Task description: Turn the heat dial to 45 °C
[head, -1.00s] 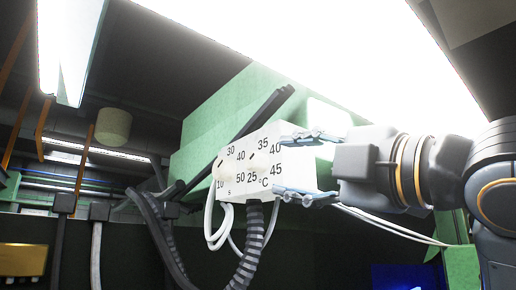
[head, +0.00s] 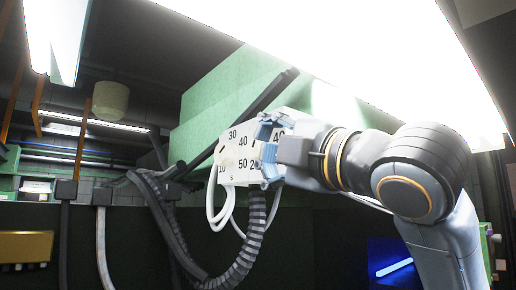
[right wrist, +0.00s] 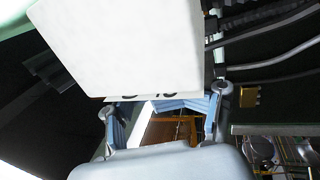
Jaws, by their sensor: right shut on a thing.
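The white control box (head: 229,148) has two marked scales. The left one shows numbers from 10 to 50 with an "s", and its pale knob (head: 226,160) is in plain sight. The right one is the heat scale, now mostly covered by my right gripper (head: 265,152). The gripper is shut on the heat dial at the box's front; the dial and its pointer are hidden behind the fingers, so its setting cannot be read. In the right wrist view the box (right wrist: 125,45) fills the top, with the gripper fingers (right wrist: 162,122) just below its numbered edge. My left gripper is out of view.
Pale cables and a dark ribbed hose (head: 248,240) hang below the box. A green panel (head: 205,100) and a black bar (head: 250,110) lie behind it. A bright lamp (head: 350,50) runs overhead. The space below and right of the box is dark.

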